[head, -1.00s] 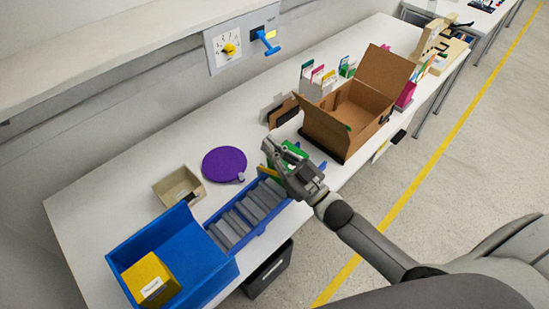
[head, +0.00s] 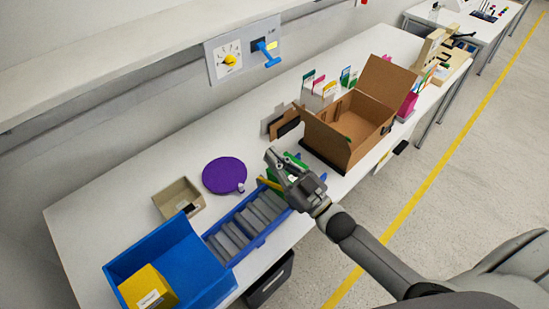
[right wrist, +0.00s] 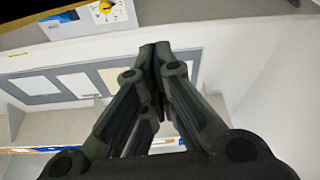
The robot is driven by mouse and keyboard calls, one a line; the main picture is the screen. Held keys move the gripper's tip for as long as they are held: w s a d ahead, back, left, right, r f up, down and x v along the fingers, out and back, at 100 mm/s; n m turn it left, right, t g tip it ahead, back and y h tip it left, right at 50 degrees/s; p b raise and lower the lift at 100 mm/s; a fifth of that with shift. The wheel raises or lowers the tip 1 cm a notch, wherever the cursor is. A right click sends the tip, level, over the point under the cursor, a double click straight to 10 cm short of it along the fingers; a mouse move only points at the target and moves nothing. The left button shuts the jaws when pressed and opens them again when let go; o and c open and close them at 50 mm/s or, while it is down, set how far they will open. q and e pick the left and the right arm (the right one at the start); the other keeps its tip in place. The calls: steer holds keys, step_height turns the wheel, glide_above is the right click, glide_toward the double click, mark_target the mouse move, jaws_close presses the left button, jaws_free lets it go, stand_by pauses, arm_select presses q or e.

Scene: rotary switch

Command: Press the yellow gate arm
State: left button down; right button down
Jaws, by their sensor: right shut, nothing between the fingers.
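The yellow gate arm (head: 269,184) is a short yellow bar at the far right end of the blue channel (head: 262,240), which holds a row of grey blocks (head: 243,222). A green part (head: 293,163) is beside it, partly hidden by my gripper. My right gripper (head: 273,157) is shut and empty. In the head view its fingertips appear just above the yellow bar; I cannot tell whether they touch anything. The right wrist view shows the closed fingertips (right wrist: 155,50) but not the gate arm. My left gripper is not in view.
A blue bin (head: 172,252) with a yellow box stands at the near left. A beige tray (head: 178,198) and a purple disc (head: 224,174) lie left of the channel. An open cardboard box (head: 333,140) stands to the right. A panel with a dial (head: 229,60) is on the wall.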

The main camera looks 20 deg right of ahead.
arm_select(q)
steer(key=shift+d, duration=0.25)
arm_select(e)
steer(key=v, duration=1.2)
